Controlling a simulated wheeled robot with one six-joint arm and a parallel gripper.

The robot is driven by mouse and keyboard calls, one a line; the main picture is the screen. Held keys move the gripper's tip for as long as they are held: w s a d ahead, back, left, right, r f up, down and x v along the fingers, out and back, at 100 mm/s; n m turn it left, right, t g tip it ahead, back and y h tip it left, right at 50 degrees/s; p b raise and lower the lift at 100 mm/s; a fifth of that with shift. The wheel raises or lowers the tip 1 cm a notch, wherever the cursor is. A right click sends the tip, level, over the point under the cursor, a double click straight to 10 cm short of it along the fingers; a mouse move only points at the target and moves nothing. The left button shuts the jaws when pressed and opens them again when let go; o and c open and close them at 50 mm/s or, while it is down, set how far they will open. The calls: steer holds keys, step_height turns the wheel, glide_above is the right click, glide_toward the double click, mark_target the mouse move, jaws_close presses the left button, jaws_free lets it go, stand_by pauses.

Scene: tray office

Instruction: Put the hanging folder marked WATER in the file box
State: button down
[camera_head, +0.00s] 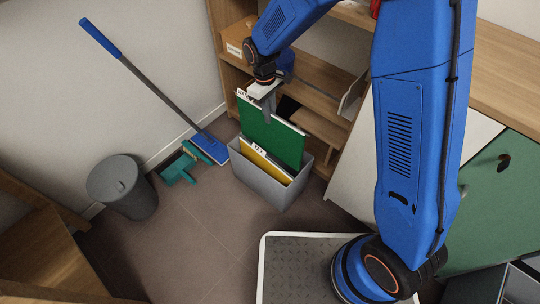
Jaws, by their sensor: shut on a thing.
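A green hanging folder (268,136) with a white tab at its upper left stands upright, its lower part inside the grey file box (262,186). The tab's marking is partly readable and too small to be sure of. My gripper (264,93) is shut on the green folder's top edge, near the tab. A yellow folder (264,165) with a white tab sits in the box in front of the green one. Whether the green folder touches the box's bottom is hidden.
A wooden shelf (319,100) stands right behind the box. A grey bin (122,187), a teal dustpan (178,168) and a blue mop (205,147) are to its left. A green cabinet (500,205) is at the right. Floor in front of the bin is clear.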

mark_target(267, 132)
step_height(267, 132, down, 24)
steer(key=shift+r, duration=0.2)
stand_by(0.5)
steer(key=c, duration=2.2)
jaws_free()
steer(key=shift+f, duration=0.15)
steer(key=shift+o, duration=0.9)
steer(key=r, duration=0.8)
steer(key=w+a+r, duration=0.1)
steer(key=r, duration=0.3)
steer(key=shift+a+r, duration=0.1)
steer(key=shift+s, duration=0.2)
